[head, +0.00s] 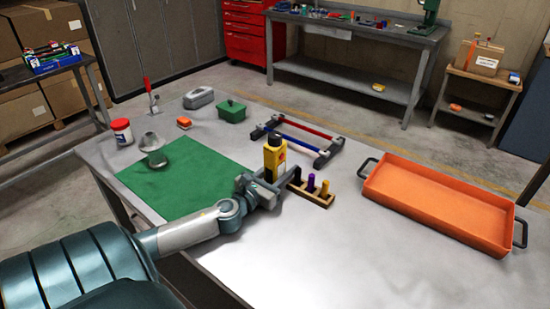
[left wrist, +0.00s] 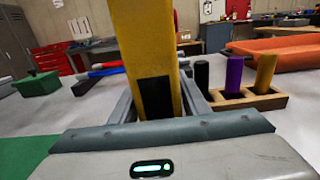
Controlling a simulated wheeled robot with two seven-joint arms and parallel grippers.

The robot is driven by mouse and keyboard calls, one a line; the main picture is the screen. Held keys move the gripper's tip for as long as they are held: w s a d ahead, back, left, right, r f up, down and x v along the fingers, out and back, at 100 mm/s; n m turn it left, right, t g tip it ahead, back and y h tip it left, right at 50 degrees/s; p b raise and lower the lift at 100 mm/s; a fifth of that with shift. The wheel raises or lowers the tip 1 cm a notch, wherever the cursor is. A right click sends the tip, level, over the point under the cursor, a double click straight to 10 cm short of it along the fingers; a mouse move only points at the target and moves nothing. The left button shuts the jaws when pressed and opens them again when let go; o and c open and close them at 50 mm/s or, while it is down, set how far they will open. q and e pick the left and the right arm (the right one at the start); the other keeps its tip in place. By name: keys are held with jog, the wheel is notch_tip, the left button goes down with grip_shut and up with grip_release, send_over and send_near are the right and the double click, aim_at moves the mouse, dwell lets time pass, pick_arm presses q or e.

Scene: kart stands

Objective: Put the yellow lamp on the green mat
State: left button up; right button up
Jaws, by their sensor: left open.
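The yellow lamp (head: 274,158), a tall upright yellow body with a dark top, stands on the grey table just right of the green mat (head: 184,183). My left gripper (head: 267,188) is at its lower part. In the left wrist view the lamp (left wrist: 147,45) rises between the two open fingers, with a black patch low on its near face; its top is out of that view. Whether the fingers touch it, I cannot tell. A grey flared object (head: 153,148) stands on the mat's far left part. My right gripper is not in view.
A wooden peg rack (head: 316,197) with black, purple and yellow pegs stands close right of the lamp. A red-and-blue bar frame (head: 303,137) lies behind. An orange tray (head: 437,200) is at the right. The mat's near part is bare.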

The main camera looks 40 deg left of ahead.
aim_at(269, 180)
pick_arm(q)
jog(key=shift+r, duration=0.15)
jog(key=shift+s+d, duration=0.1)
jog(key=shift+s, duration=0.5)
jog(key=s, duration=0.6)
jog(key=s+d, duration=0.1)
jog(key=s, duration=0.2)
jog(key=shift+s, duration=0.35)
jog(key=shift+s+d, duration=0.1)
jog(key=shift+s, duration=0.4)
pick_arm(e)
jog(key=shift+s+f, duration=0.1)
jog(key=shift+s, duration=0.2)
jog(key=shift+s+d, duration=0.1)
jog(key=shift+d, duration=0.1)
